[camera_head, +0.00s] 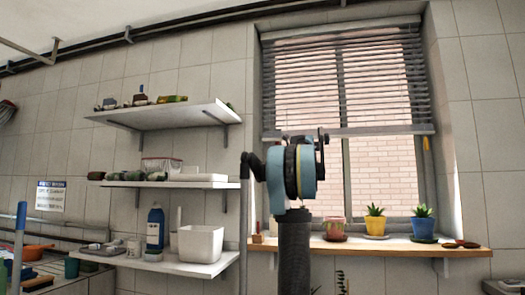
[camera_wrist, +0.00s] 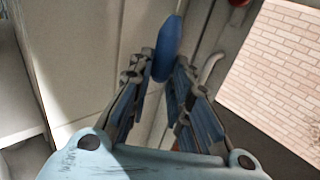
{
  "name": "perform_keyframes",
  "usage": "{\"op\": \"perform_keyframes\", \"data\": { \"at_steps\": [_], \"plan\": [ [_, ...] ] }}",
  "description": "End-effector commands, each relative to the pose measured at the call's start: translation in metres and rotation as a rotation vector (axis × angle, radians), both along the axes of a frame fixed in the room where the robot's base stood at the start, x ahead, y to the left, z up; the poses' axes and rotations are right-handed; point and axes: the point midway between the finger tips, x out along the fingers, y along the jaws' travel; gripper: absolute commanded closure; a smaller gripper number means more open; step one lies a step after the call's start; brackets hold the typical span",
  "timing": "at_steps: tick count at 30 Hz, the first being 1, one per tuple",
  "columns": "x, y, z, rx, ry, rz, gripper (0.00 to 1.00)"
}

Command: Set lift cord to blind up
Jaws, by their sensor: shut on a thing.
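The window blind (camera_head: 345,80) covers the upper part of the window, and its bottom rail (camera_head: 385,131) hangs about halfway down. The lower panes are uncovered. A small orange tassel (camera_head: 426,143) hangs at the blind's right side. In the wrist view, my gripper (camera_wrist: 160,70) has its fingertips closed in on a smooth blue elongated handle (camera_wrist: 168,45), which sticks out past the tips. It looks like a cord pull, but no cord is clearly visible. In the head view my arm hides my fingertips and the blue handle.
A wooden sill (camera_head: 385,246) below the window bears a pink pot (camera_head: 335,229), a yellow pot (camera_head: 375,224) and a blue pot (camera_head: 423,227). Laden wall shelves (camera_head: 175,117) stand to the left. A red thing (camera_wrist: 240,2) shows at the wrist view's top edge.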

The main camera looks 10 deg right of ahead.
Motion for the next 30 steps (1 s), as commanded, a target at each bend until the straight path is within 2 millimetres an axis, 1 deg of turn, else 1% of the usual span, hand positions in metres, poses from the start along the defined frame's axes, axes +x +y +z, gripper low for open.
{"op": "perform_keyframes", "data": {
  "at_steps": [1, 3, 6, 10, 15, 25, 26, 27, 28, 29, 30],
  "plan": [
    [0.001, -0.001, -0.011, -0.001, 0.001, -0.001, 1.00],
    [0.001, -0.001, -0.023, 0.000, 0.000, -0.002, 1.00],
    [0.002, -0.001, -0.037, 0.000, 0.000, -0.002, 1.00],
    [0.003, 0.000, -0.050, 0.000, 0.000, -0.002, 1.00],
    [0.004, 0.000, -0.059, 0.001, 0.000, -0.001, 1.00],
    [0.008, 0.001, -0.062, 0.001, 0.003, -0.001, 1.00],
    [0.008, 0.001, -0.062, 0.001, 0.003, -0.001, 0.80],
    [0.009, 0.001, -0.062, 0.001, 0.003, -0.001, 0.71],
    [0.009, 0.000, -0.062, 0.001, 0.003, -0.001, 0.64],
    [0.008, 0.000, -0.062, 0.001, 0.003, -0.001, 0.61],
    [0.006, 0.000, -0.061, 0.002, 0.002, -0.002, 0.61]
  ]
}}
